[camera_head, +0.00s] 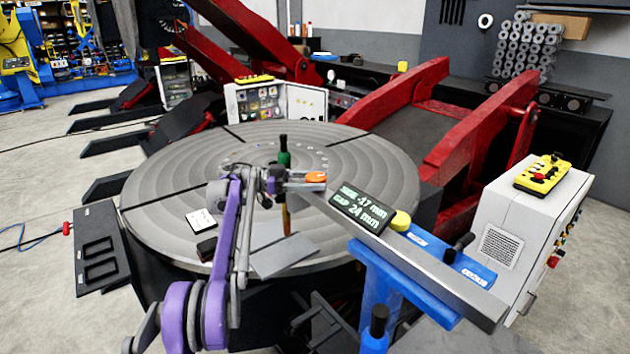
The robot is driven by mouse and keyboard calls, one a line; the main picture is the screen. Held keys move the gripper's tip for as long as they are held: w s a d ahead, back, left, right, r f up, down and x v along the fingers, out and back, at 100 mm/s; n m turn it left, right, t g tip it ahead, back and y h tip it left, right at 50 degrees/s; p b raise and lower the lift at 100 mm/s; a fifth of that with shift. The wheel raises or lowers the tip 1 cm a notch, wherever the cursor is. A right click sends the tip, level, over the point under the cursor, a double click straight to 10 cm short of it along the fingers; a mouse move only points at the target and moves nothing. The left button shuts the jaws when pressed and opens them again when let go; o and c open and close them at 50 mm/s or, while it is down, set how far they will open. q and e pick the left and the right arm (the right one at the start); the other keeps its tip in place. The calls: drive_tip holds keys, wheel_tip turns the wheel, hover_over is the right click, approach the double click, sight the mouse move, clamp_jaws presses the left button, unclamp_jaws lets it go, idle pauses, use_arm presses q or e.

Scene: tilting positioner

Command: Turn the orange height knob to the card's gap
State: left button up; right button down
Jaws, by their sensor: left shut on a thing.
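The orange height knob (316,177) is small and round and stands over the round grooved turntable (375,160). My left gripper (306,182), on the purple arm, is shut on the knob; its fingers hide part of it. Just right of it a dark display (361,212) with pale digits seems to read side -17 mm and gap 24 mm. A small white card (202,221) lies on the left part of the turntable; its print is too small to read. My right gripper does not show.
A long grey bar (440,277) on a blue stand (378,280) crosses the right front, with a yellow knob (400,221) on it. A green-handled tool (284,156) stands behind my gripper. A flat grey plate (284,257) lies in front. A white control box (520,235) stands right.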

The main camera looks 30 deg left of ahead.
use_arm(q)
drive_tip(key=o, duration=1.4)
drive_tip(key=shift+c, duration=0.2)
drive_tip(key=v, duration=1)
drive_tip(key=shift+s+a, duration=0.15)
drive_tip(key=shift+a, duration=0.15)
